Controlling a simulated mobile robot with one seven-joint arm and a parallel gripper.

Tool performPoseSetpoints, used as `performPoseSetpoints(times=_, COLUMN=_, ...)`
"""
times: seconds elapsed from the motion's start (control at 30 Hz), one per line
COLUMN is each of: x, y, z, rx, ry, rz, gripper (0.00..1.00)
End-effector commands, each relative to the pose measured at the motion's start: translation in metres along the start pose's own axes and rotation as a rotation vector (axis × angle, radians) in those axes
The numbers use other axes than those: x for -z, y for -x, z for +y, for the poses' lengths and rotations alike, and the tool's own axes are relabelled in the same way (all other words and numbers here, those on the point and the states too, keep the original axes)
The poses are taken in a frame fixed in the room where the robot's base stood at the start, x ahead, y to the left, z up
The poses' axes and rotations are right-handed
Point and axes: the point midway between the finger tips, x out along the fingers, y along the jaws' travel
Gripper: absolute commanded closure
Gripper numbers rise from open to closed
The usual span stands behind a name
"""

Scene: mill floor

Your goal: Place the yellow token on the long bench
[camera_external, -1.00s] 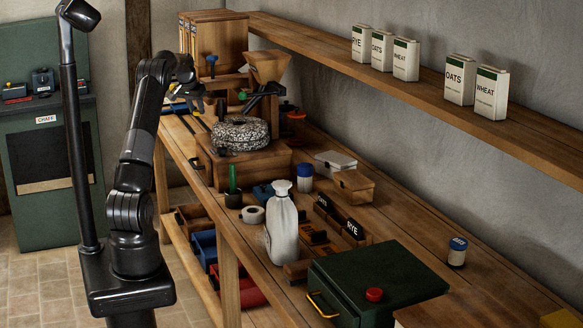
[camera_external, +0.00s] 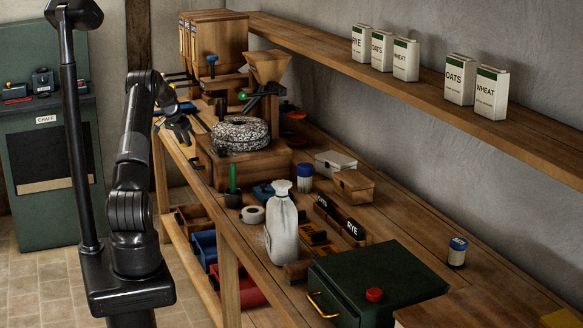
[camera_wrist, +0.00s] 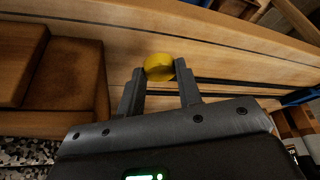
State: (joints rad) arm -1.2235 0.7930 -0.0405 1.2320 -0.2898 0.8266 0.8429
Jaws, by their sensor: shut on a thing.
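The yellow token (camera_wrist: 159,67) is a small round piece held between the fingertips of my gripper (camera_wrist: 160,82) in the wrist view. My gripper is shut on it, with the bench top behind it. In the external view my gripper (camera_external: 184,130) is over the front edge of the long bench (camera_external: 405,222), left of the millstone. The token cannot be made out in that view. The long bench runs from the back left to the front right along the wall.
A speckled millstone (camera_external: 240,134) on a wooden base stands close right of my gripper. A wooden hopper (camera_external: 267,68) stands behind it. A white sack (camera_external: 282,225), a green box (camera_external: 375,280) and small boxes crowd the nearer bench. A blue-capped jar (camera_external: 457,252) stands near bare wood.

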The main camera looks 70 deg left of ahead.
Motion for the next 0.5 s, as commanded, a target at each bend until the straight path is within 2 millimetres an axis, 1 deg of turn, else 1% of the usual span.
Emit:
performPoseSetpoints(times=0.13, x=-0.006, y=-0.014, z=0.000, rx=-0.001, ry=0.000, rz=-0.001, gripper=0.89)
performPoseSetpoints(times=0.33, x=-0.018, y=-0.044, z=0.000, rx=0.000, ry=0.001, rz=0.000, gripper=0.89)
performPoseSetpoints(times=0.4, x=-0.019, y=-0.047, z=0.000, rx=0.000, ry=0.000, rz=0.001, gripper=0.89)
performPoseSetpoints(times=0.5, x=-0.019, y=-0.047, z=0.000, rx=0.001, ry=0.000, rz=0.001, gripper=0.89)
